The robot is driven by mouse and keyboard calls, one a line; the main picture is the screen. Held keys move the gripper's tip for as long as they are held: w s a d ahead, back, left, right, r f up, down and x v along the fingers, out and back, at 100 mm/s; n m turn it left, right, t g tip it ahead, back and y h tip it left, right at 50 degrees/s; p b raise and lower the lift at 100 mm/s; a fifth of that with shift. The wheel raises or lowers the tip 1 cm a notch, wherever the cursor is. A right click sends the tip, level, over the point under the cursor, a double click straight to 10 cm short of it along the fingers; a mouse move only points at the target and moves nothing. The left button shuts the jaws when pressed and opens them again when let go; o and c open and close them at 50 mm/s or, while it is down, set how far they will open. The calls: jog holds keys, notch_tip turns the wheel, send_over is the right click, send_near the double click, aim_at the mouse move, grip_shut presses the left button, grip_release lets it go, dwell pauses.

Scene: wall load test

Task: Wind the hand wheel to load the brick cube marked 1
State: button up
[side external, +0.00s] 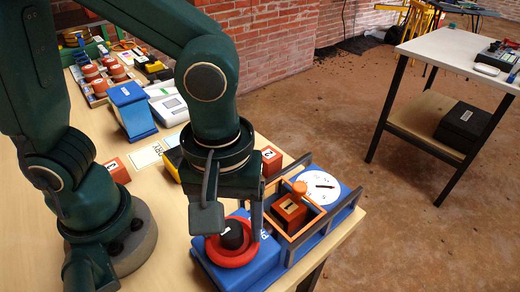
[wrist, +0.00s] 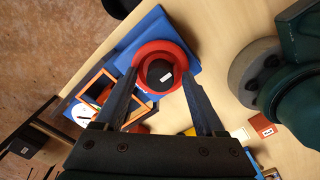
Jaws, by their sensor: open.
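The red hand wheel (side external: 214,254) with a black hub sits on a blue base at the table's front edge; it also shows in the wrist view (wrist: 142,54). My gripper (side external: 232,222) is open above the wheel, pointing down. In the wrist view its fingertips (wrist: 159,76) lie over opposite sides of the red rim, with the hub between them. I cannot tell whether they touch the rim. The brick cube marked 1 (side external: 289,211) sits inside an orange frame (side external: 305,235) on the blue rig, right of the wheel. A small orange knob-like part (side external: 299,187) stands just above it.
A white dial (side external: 320,187) with a black pointer is on the rig's right end. Cubes marked 2 (side external: 271,160) and 3 (side external: 117,170) stand on the table. A blue stand (side external: 132,110) and a white device (side external: 168,107) are farther back. Bare tabletop lies left of the rig.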

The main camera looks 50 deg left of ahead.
grip_shut()
